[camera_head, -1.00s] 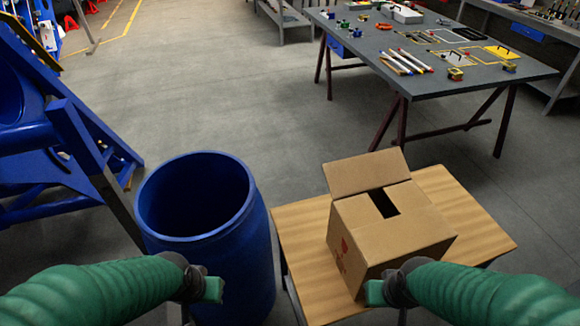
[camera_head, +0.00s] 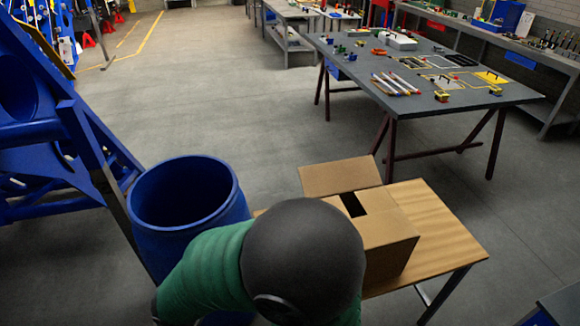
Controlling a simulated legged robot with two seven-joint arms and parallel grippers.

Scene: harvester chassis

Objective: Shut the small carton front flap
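A small cardboard carton (camera_head: 389,242) sits on a small wooden table. One flap (camera_head: 341,177) stands up at its far left edge. The top is otherwise largely covered, with a dark opening (camera_head: 352,204) beside the raised flap. My green arm, with a large dark rounded part, comes up from the bottom and covers the carton's left and near sides. Neither gripper can be seen, so I cannot tell whether one touches the carton. The carton's front face is mostly hidden.
The wooden table (camera_head: 444,233) has bare room right of the carton. An open blue barrel (camera_head: 183,236) stands close on its left. A blue metal frame (camera_head: 65,150) is at the far left. A grey workbench (camera_head: 440,102) with tools stands behind.

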